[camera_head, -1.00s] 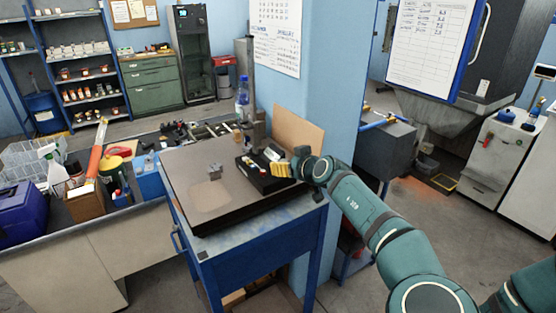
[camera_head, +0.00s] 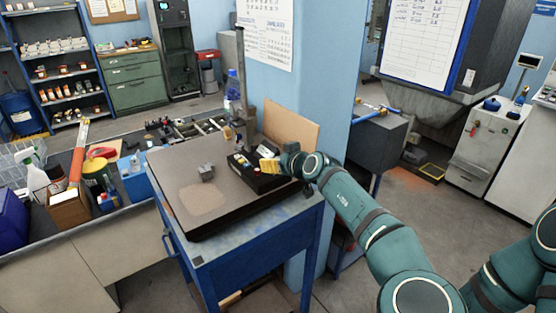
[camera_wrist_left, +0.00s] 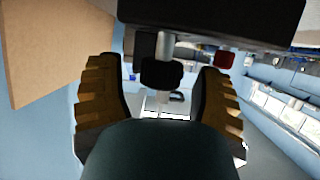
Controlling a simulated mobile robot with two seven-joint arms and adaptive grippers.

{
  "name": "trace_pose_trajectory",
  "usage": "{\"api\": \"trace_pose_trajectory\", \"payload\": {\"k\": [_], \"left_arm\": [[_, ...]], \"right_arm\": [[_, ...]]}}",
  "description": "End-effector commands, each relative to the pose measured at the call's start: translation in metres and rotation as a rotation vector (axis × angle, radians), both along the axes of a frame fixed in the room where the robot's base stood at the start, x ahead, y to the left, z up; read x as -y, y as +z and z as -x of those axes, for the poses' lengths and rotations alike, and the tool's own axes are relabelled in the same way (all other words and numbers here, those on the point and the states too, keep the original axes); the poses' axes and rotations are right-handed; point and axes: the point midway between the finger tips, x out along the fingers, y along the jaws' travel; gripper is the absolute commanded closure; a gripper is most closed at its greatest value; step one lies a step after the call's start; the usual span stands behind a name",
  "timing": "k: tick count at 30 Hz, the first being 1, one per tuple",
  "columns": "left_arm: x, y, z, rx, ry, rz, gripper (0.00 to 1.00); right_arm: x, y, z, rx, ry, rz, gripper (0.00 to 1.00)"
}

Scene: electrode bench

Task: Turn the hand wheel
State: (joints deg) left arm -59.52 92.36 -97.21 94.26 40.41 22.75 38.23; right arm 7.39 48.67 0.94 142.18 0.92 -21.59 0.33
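The hand wheel (camera_wrist_left: 162,73) is a small black ribbed knob on a grey shaft under a black box (camera_wrist_left: 210,15) in the left wrist view. My left gripper (camera_wrist_left: 160,100) is open, with one tan-padded finger on each side of the wheel. Narrow gaps show between wheel and fingers. In the head view the left gripper (camera_head: 270,165) is at the right side of the black box (camera_head: 262,182), and the wheel cannot be made out. My right gripper is not in view.
A tan board (camera_head: 290,128) stands behind, near a blue pillar. A red knob (camera_wrist_left: 224,59) is near the wheel. A cluttered bench is at the left.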

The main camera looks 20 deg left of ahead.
Motion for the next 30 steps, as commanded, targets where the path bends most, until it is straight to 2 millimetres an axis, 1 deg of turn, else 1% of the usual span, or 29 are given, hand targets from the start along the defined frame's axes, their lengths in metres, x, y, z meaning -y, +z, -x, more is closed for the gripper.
{"api": "trace_pose_trajectory", "payload": {"k": [1,2,3,5,6,20,30], "left_arm": [[0.0,0.0,0.0,0.0,0.0,0.0,0.52],[0.0,0.0,0.0,0.0,0.0,0.0,0.63],[0.0,0.0,0.0,0.0,0.0,0.0,0.77],[0.0,0.0,0.0,0.0,0.0,0.0,0.98],[0.0,0.0,0.0,0.0,0.0,0.0,1.0],[-0.001,0.0,0.0,0.001,-0.022,0.002,1.0],[-0.001,-0.001,0.0,0.004,-0.161,0.008,1.0]], "right_arm": [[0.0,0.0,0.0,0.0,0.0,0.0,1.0],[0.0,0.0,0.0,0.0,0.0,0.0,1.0],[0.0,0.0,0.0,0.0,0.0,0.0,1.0],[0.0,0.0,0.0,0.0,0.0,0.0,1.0],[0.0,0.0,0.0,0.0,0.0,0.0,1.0],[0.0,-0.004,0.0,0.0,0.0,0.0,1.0],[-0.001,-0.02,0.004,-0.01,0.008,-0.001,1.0]]}}
